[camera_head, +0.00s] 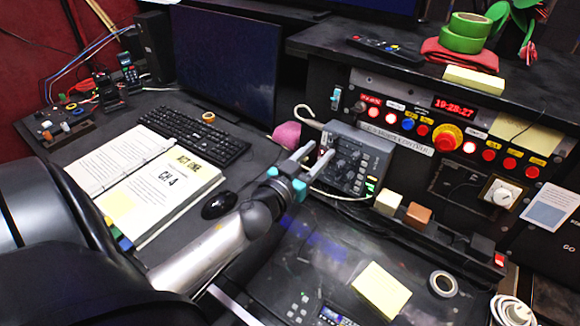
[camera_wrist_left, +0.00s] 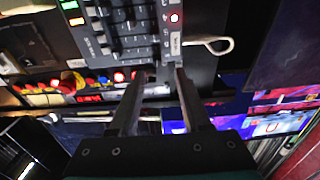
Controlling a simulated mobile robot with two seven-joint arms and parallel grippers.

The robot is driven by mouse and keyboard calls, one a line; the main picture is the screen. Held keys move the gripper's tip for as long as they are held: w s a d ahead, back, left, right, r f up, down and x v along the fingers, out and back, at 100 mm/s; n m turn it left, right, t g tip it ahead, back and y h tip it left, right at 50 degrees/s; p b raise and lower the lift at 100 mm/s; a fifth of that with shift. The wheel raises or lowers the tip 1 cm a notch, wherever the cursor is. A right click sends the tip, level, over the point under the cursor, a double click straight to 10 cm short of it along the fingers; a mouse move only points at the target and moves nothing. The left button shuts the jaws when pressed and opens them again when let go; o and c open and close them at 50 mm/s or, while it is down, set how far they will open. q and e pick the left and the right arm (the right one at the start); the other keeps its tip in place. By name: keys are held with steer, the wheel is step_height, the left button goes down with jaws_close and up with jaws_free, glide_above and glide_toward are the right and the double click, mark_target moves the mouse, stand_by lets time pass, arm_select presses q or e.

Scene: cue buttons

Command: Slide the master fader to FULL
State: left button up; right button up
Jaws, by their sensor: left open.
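A grey control box (camera_head: 352,160) with rows of dark knobs or keys stands at the front of the black console. It also shows, turned over, at the top of the left wrist view (camera_wrist_left: 128,30). I cannot tell for certain which control is the master fader. My left gripper (camera_head: 312,153) is open, with its two grey fingers at the box's left side. In the left wrist view its fingertips (camera_wrist_left: 160,74) are apart, near the box's edge; a small dark part shows between them, and contact is unclear. My right gripper is not in view.
Lit buttons and a large red knob (camera_head: 447,137) line the panel behind the box. A cream block (camera_head: 388,203) and a brown block (camera_head: 418,214) stand right of it. A loose cable (camera_head: 340,195) runs below the box. A monitor (camera_head: 225,65) stands to the left.

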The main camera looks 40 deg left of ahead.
arm_select(q)
steer(key=s+b, duration=0.1)
steer(key=s, duration=0.9)
steer(key=shift+s+d, duration=0.25)
steer(key=shift+s, duration=0.1)
